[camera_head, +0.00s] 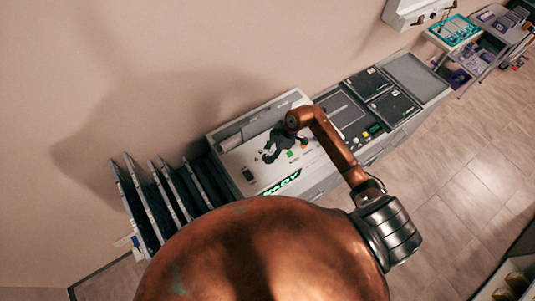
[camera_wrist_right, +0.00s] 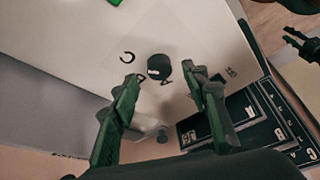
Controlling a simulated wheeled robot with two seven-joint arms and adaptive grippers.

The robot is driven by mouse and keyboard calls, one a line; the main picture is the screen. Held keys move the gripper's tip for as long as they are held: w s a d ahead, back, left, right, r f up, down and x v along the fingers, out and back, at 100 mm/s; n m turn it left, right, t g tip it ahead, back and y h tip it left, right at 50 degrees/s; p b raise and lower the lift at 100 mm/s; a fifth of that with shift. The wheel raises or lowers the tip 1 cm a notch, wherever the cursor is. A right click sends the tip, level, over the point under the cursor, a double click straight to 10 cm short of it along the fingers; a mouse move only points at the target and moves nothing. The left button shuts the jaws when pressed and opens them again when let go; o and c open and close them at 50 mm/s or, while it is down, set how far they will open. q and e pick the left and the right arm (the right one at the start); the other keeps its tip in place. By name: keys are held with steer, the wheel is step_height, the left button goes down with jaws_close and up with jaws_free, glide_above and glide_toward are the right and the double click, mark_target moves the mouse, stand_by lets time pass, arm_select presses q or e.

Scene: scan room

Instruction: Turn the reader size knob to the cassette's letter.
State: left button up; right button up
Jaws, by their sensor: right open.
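The reader (camera_head: 236,160) is a pale, sloped box against the wall, with a lit green display (camera_head: 283,182) whose text I cannot read. Its dark round knob (camera_wrist_right: 159,67) with a pale mark shows in the right wrist view; the letter it points to is unclear. My right gripper (camera_head: 268,152) is over the reader. In its wrist view the open green-black fingers (camera_wrist_right: 164,76) stand on either side of the knob, with gaps. A dark finger-like shape at that view's right edge appears to be my left gripper (camera_wrist_right: 301,43), cut off. I cannot tell which cassette is meant.
Several upright dark panels (camera_head: 153,200) stand in a rack left of the reader. Two black flat panels (camera_head: 393,106) lie on the counter to the right. A cart with a teal tray (camera_head: 454,30) stands far right. Tiled floor (camera_head: 480,180) is open in front.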

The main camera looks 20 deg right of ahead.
mark_target(266, 158)
steer(key=shift+x, duration=1.15)
steer(key=shift+c, duration=0.7)
jaws_close()
